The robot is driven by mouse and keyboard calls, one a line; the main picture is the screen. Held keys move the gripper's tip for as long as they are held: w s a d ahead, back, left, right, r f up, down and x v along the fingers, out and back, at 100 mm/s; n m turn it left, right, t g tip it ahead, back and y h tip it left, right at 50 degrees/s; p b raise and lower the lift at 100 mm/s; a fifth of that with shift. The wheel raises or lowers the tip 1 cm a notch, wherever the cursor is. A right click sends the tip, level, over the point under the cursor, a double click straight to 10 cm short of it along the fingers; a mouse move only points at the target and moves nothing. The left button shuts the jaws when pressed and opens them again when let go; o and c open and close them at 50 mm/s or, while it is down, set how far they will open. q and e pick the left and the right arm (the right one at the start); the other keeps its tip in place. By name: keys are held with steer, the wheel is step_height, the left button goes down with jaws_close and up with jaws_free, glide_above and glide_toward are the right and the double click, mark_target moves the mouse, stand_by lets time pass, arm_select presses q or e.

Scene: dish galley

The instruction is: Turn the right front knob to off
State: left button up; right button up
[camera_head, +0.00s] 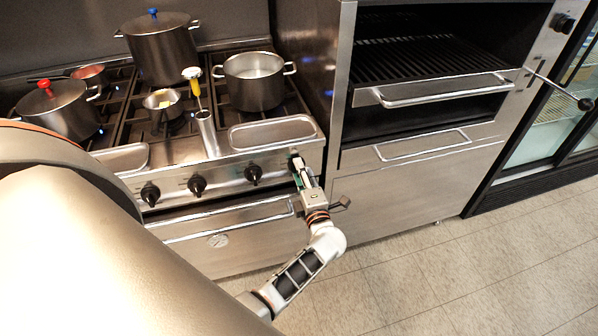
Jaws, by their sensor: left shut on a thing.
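The stove front (225,178) carries a row of black knobs. The right front knob (293,157) is at the right end of the row and is mostly hidden by my left gripper (297,165). My left gripper reaches up to it from below and is shut on it. The knob's pointer is hidden, so I cannot tell its setting. My right gripper is not in view.
Other knobs (253,173) sit to the left. Above are a steel pot (253,90), a tall blue-knobbed pot (161,50) and a utensil holder (207,135). The oven handle (235,222) runs below. A grill unit (420,125) stands right; floor in front is clear.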

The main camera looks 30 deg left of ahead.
arm_select(q)
steer(key=o, duration=1.1)
